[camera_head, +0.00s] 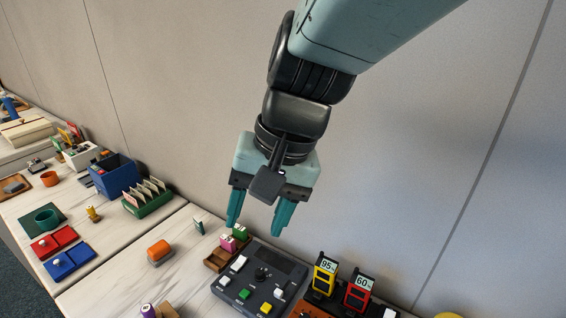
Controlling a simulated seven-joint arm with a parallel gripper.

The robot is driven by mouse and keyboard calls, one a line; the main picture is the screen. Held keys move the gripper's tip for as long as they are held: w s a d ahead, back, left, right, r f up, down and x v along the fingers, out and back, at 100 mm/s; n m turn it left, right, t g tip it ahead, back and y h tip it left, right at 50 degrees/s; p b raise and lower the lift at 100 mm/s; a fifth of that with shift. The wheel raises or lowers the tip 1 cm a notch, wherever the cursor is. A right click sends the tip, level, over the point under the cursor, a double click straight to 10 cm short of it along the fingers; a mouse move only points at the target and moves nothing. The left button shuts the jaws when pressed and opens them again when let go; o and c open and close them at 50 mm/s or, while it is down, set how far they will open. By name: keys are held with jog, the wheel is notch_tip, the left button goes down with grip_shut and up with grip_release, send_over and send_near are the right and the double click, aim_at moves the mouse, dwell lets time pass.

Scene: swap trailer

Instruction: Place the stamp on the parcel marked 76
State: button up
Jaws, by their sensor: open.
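My gripper (259,225) is open and empty, with its two teal fingers pointing down above the back of the near table. No parcel marked 76 can be read in this view. A brown block (168,311), cut off by the bottom edge, shows no readable number. Beside it stands a small purple piece with a light top (148,311); I cannot tell whether it is the stamp. A small yellow upright piece (93,214) on the far table might also be a stamp, but it is too small to tell.
A dark control box with coloured buttons (244,293) lies below my gripper. A yellow holder marked 95 (325,275) and a red one marked 60 (359,293) stand right of it. A wooden tray (215,263) holds pink and green blocks. An orange block (159,252) lies left, with bare table around it.

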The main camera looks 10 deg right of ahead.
jog(key=s+d+r+n+t+h, duration=0.2)
jog(key=s+d+r+t+h, duration=0.1)
jog(key=d+r, duration=0.4)
jog(key=shift+s+n+t, duration=0.3)
jog(key=shift+s+t, duration=0.6)
jog(key=shift+s, duration=0.35)
